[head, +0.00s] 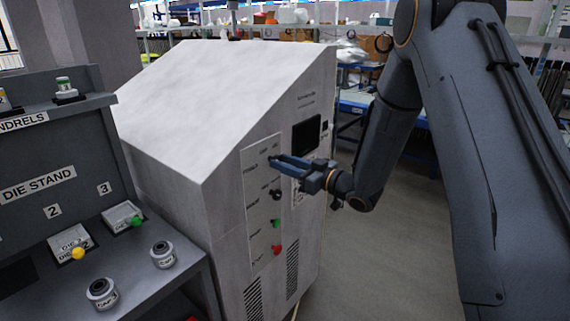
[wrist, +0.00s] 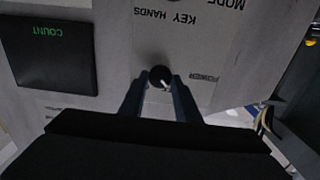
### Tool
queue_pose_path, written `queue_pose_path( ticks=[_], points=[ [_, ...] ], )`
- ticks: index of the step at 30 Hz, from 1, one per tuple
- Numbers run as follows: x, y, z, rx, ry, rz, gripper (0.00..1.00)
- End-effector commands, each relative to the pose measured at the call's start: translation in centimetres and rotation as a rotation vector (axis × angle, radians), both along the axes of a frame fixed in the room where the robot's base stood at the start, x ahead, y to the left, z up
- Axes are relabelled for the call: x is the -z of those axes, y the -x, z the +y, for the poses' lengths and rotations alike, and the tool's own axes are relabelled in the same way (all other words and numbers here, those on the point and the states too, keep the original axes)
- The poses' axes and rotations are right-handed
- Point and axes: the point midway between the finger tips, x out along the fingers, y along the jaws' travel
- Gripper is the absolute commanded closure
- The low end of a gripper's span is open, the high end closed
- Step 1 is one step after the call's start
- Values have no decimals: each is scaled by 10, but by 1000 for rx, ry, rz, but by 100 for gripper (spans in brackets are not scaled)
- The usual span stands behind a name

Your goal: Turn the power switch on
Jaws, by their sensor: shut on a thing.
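The power switch (wrist: 159,76) is a round black knob with a small white pointer mark, beside the POWER label in the wrist view. That view is upside down, and the mark points to its lower right. My gripper (wrist: 157,82) has one finger on each side of the knob and is shut on it. In the head view my gripper (head: 276,163) reaches in from the right to the top of the control panel (head: 263,205) on the grey machine. Its fingers hide most of the knob there.
Below my gripper the panel carries a black knob (head: 276,194), a green button (head: 276,222) and a red button (head: 277,249). A dark screen (head: 307,133) is right of the panel. A die stand (head: 40,185) stands on the left. The floor right of the machine looks clear.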

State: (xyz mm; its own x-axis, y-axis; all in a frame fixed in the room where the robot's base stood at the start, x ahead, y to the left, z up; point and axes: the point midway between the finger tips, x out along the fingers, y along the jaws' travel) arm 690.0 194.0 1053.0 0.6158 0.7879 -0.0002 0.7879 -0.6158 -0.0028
Motion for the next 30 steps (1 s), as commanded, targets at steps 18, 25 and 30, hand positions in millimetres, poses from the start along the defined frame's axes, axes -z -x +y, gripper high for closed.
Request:
queue_pose_path(
  ticks=[18, 25, 30],
  points=[
    [-1, 0, 2, -4, -210, 271, 93],
    [0, -1, 2, -5, -345, 443, 93],
    [0, -1, 2, -5, -444, 572, 93]
  ],
)
